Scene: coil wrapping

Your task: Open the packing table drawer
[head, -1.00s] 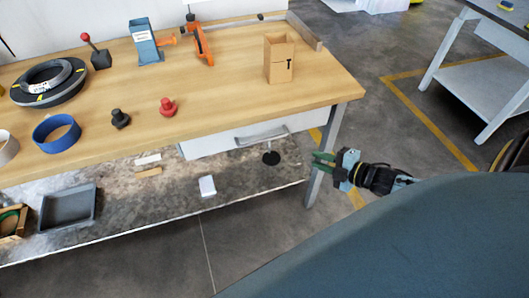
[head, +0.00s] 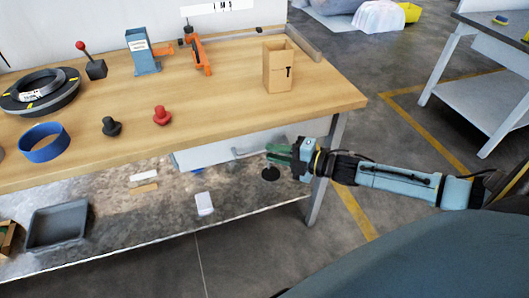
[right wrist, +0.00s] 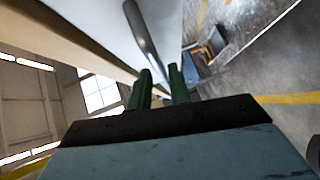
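The packing table drawer (head: 205,155) has a pale grey-white front under the right part of the wooden tabletop. Its curved metal bar handle (head: 243,155) is partly hidden by my right gripper in the head view. My right gripper (head: 268,153) has green fingers and is at the handle's right end. In the right wrist view the two green fingers (right wrist: 160,82) stand apart with a gap. The handle (right wrist: 142,32) runs down toward that gap from above; I cannot tell if it touches a finger. The drawer front (right wrist: 90,22) fills the upper left there. My left gripper is not in view.
The wooden tabletop (head: 210,100) overhangs the drawer. A table leg (head: 325,175) stands right of it, behind my right arm. A lower shelf (head: 120,215) holds a grey tray (head: 57,228) and small items. A cardboard box (head: 278,67) stands on top. Floor is open at the front.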

